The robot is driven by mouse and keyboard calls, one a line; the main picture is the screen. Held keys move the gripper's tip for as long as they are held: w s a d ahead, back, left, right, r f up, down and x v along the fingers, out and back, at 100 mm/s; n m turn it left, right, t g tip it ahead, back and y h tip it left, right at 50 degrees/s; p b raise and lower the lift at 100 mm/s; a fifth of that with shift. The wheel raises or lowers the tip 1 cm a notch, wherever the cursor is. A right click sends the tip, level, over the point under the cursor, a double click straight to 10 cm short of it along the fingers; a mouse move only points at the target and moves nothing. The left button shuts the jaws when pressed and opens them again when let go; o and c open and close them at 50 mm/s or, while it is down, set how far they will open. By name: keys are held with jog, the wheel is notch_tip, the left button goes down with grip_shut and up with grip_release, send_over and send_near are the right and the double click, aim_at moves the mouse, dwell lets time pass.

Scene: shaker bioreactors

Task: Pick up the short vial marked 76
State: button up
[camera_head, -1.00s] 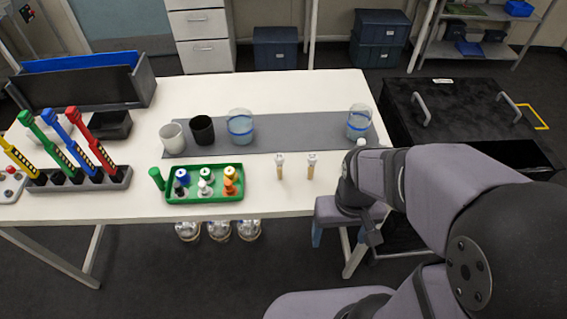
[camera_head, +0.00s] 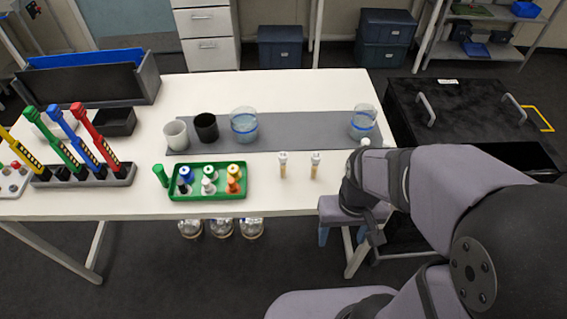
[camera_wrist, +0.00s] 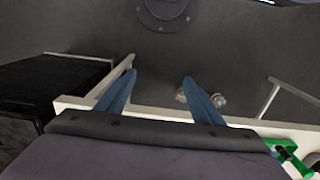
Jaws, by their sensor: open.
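Two short vials with pale caps and tan bodies stand upright on the white table, a left vial (camera_head: 283,166) and a right vial (camera_head: 315,166). Several small capped vials stand in a green tray (camera_head: 180,197) to their left. No number is legible, so I cannot tell which one is marked 76. My gripper (camera_head: 337,238) hangs at the table's front edge, right of and nearer than the two vials. In the wrist view its blue fingers (camera_wrist: 159,76) are apart with nothing between them. The two short vials do not show there.
Beakers and cups stand on a grey mat (camera_head: 300,131) behind the vials. A grey rack (camera_head: 120,177) with coloured tools is at the left. Several bottles (camera_head: 221,228) are below the table's front edge. A black cart (camera_head: 465,105) stands to the right.

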jog(key=c, duration=0.3)
jog(key=shift+w, duration=0.1)
